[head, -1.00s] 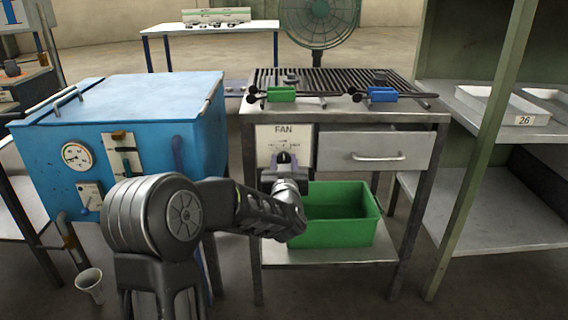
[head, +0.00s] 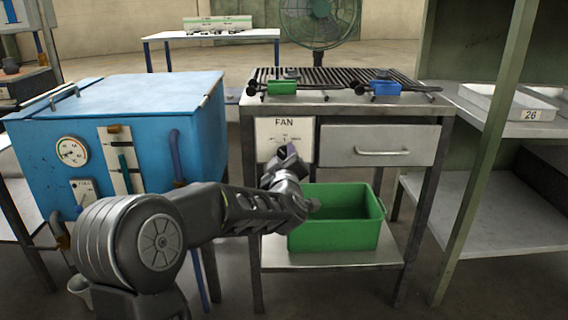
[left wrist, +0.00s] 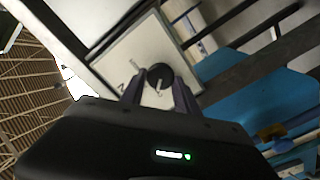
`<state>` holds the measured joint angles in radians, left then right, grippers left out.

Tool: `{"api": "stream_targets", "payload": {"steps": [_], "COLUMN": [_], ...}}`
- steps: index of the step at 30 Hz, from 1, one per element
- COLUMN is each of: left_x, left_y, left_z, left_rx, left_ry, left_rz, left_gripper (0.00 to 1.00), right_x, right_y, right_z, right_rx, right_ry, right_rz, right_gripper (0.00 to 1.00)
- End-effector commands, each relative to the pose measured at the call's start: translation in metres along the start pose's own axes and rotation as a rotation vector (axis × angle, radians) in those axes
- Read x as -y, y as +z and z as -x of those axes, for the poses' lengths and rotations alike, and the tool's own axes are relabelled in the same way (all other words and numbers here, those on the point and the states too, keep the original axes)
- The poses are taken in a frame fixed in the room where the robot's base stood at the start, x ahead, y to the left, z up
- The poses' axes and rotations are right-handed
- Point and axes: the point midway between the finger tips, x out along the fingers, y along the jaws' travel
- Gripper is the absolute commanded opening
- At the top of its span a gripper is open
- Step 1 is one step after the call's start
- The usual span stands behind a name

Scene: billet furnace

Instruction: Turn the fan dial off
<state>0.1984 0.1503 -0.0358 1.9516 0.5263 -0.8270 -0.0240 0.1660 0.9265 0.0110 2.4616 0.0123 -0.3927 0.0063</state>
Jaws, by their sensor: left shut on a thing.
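The fan panel (head: 270,134) is a white plate marked "FAN" on the front of the grill table, left of the drawer. My left gripper (head: 284,154) is in front of its lower part and hides the dial in the head view. In the left wrist view the dial (left wrist: 160,76) is a round black knob on the white plate. The fingertips of my left gripper (left wrist: 159,88) are at its two sides, shut on it. The gripper looks rolled at a slant to the plate. My right gripper is not in view.
A green bin (head: 336,230) stands on the shelf below the panel, close to my left wrist. A blue furnace box (head: 150,95) is at left. Green (head: 282,88) and blue (head: 387,89) handled tools lie on the grill. A green fan (head: 318,18) stands behind.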

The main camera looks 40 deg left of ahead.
Motion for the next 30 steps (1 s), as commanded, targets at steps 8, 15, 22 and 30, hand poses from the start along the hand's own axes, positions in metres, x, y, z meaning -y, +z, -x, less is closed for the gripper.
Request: {"api": "stream_targets", "payload": {"steps": [8, 15, 22, 30], "left_x": [0.0009, 0.0005, 0.0006, 0.0005], "left_y": [0.0007, 0.0003, 0.0003, 0.0001], "left_z": [0.0001, 0.0001, 0.0001, 0.0001], "left_rx": [0.001, 0.001, 0.001, 0.001], "left_ry": [0.000, -0.001, -0.001, -0.001], "left_rz": [0.082, 0.092, 0.091, 0.089], "left_gripper": [0.00, 0.00, 0.43, 0.59], "right_x": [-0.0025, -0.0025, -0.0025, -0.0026], "right_y": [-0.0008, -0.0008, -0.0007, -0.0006], "right_z": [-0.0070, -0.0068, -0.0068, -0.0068], "right_rx": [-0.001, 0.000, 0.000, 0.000], "right_ry": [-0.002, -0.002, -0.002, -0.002], "right_rz": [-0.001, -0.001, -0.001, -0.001], "right_gripper": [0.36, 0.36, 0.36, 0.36]}}
